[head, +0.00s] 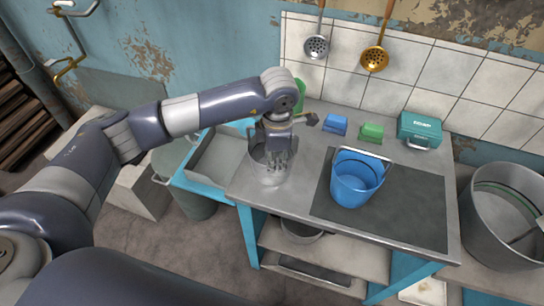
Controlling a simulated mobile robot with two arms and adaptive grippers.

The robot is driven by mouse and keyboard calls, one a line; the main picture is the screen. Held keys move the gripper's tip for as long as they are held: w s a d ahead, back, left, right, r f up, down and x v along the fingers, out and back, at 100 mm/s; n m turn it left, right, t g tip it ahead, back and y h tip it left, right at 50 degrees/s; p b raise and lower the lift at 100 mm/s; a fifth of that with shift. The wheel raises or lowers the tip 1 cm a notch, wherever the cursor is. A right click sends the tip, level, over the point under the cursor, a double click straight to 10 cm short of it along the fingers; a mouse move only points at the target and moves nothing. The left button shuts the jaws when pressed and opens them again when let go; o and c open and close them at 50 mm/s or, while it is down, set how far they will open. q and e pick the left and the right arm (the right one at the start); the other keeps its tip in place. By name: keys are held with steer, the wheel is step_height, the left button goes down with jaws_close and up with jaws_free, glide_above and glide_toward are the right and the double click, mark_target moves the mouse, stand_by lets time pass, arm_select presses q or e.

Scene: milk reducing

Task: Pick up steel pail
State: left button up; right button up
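The steel pail (268,178) is a grey metal bucket standing at the left end of the counter in the head view. My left gripper (279,165) points down at the pail, with its fingers at the pail's upper part. The gripper and wrist hide part of the rim. I cannot tell whether the fingers touch the pail or how far apart they are. My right gripper is not in view.
A blue bucket (352,190) stands on the dark mat (410,210) to the right. Behind are blue (335,125) and green (372,132) blocks and a teal box (420,129). A large metal pot (485,230) stands far right. Ladles hang on the tiled wall.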

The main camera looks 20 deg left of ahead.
mark_target(276, 174)
arm_select(q)
steer(key=shift+f, duration=0.85)
step_height(276, 174, down, 4)
steer(key=shift+d+f+p, duration=0.1)
steer(key=shift+p, duration=1.15)
steer(key=shift+w+f, duration=0.1)
steer(key=shift+f, duration=0.45)
jaws_close()
